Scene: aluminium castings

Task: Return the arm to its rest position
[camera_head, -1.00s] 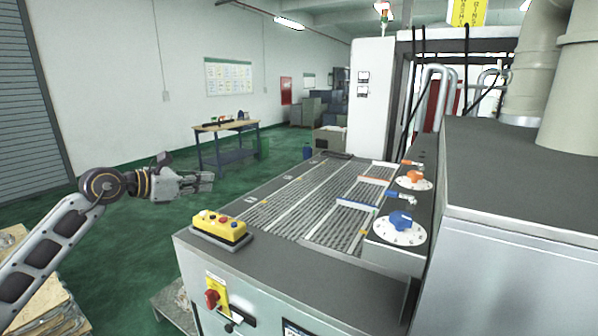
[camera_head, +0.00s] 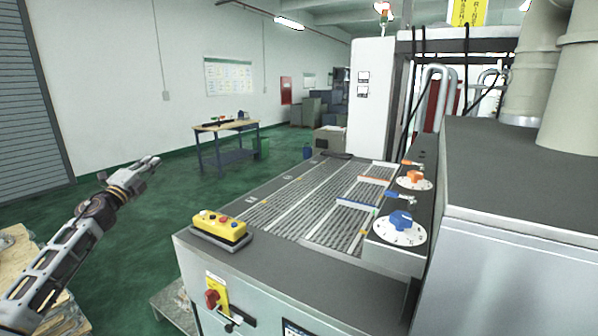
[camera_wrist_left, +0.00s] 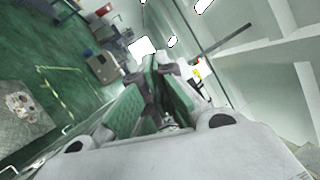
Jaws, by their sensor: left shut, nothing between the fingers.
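My left arm comes in from the lower left in the head view. Its gripper (camera_head: 152,163) is raised over the green floor, to the left of the machine, pointing up and to the right. It is shut and empty, apart from everything around it. In the left wrist view the gripper's two fingers (camera_wrist_left: 160,88) show close up with nothing held between them. My right gripper is in neither view.
A conveyor machine (camera_head: 320,205) fills the middle and right, with a yellow button box (camera_head: 219,227) and blue (camera_head: 400,222) and orange (camera_head: 414,178) dials. A workbench (camera_head: 225,140) stands behind. Stacked boards (camera_head: 35,290) lie at lower left. Green floor is clear around the gripper.

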